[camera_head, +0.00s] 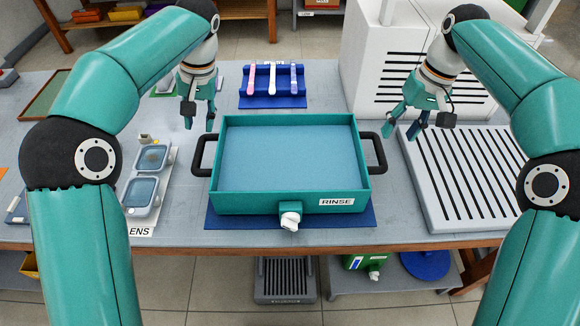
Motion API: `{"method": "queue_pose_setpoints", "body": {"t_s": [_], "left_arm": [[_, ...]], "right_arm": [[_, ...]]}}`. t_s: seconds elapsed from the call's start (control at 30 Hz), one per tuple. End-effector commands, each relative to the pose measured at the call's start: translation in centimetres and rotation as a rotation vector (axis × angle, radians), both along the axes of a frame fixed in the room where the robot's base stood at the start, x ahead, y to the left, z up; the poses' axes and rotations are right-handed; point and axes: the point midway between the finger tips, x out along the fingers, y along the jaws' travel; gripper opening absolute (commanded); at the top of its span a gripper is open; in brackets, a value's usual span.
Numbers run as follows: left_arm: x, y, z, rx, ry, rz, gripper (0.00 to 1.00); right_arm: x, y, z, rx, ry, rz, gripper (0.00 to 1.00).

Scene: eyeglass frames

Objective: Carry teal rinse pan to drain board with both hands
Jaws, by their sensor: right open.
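The teal rinse pan (240,202) sits on a blue mat (350,217) in the middle of the table, filled with bluish water. It has black side handles, a white tap in front and a RINSE label. My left gripper (198,124) is above and behind the pan's left handle (203,156), apart from it; its fingers hang down, and their gap is hard to judge. My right gripper (402,125) is open and empty, above and to the right of the right handle (377,153). The slatted grey drain board (433,205) lies right of the pan and is empty.
A white slotted machine (372,50) stands behind the drain board. A tray with two small basins (142,193) lies left of the pan. The table's front edge is close to the pan.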

Motion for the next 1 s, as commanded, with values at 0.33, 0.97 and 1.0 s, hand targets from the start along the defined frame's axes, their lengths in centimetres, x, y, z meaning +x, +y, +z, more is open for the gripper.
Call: {"method": "queue_pose_setpoints", "body": {"t_s": [0.33, 0.97, 1.0], "left_arm": [[-0.2, 1.5, -6.8, 0.002, 0.003, 0.002, 0.33], [-0.2, 2.1, -10.1, 0.000, 0.000, 0.000, 0.33], [-0.2, 2.1, -10.2, 0.000, 0.000, 0.000, 0.33]], "right_arm": [[-0.2, 1.2, -6.8, -0.001, 0.005, 0.000, 0.50], [-0.2, 1.8, -10.2, 0.000, 0.000, -0.001, 0.50], [-0.2, 1.8, -10.2, 0.000, 0.000, -0.001, 0.50]]}}
